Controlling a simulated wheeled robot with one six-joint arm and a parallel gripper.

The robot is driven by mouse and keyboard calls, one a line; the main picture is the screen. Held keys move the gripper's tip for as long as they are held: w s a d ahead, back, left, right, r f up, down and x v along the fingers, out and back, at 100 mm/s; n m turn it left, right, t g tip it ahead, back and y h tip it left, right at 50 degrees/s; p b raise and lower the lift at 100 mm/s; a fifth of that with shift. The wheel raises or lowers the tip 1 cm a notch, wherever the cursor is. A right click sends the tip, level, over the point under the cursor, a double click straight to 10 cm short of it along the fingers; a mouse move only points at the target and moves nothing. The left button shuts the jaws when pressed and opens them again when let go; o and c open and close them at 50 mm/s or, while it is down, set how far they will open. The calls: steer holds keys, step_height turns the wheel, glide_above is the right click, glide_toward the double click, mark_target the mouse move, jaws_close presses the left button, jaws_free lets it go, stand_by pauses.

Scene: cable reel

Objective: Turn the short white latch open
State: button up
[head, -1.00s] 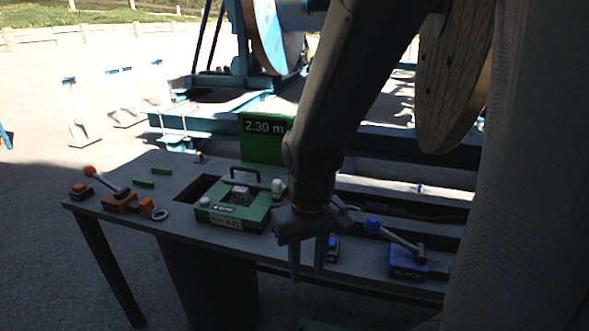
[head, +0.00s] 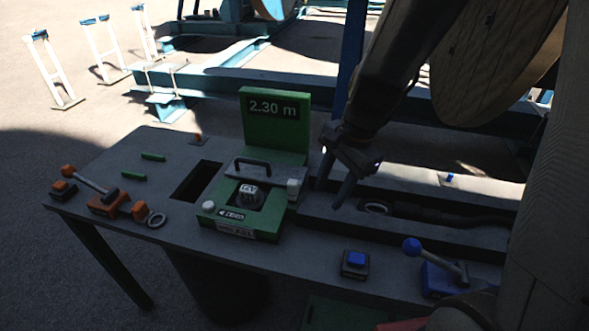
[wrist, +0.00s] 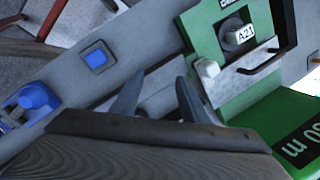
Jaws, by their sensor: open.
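A green display (head: 274,125) reading 2.30 m stands behind the unit. A blue button (head: 355,261) and a blue lever (head: 435,262) are at the right. A dark slot (head: 196,182) opens left of the unit.

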mark_target(293, 182)
steer(key=w+a+r+m+t+y+p, duration=0.1)
steer(key=w+a+r+m+y+p, duration=0.25)
steer(key=w+m, duration=0.5)
steer(key=shift+m+h, duration=0.85)
steer(key=shift+m, duration=0.1)
steer(key=a+f, duration=0.1)
steer(key=f, duration=0.1)
steer(key=a+f, duration=0.2)
steer(key=f, duration=0.1)
steer(key=a+f, duration=0.1)
steer(key=f, duration=0.1)
steer(key=shift+s+a+f, duration=0.25)
steer(key=shift+s+f, duration=0.1)
jaws_close()
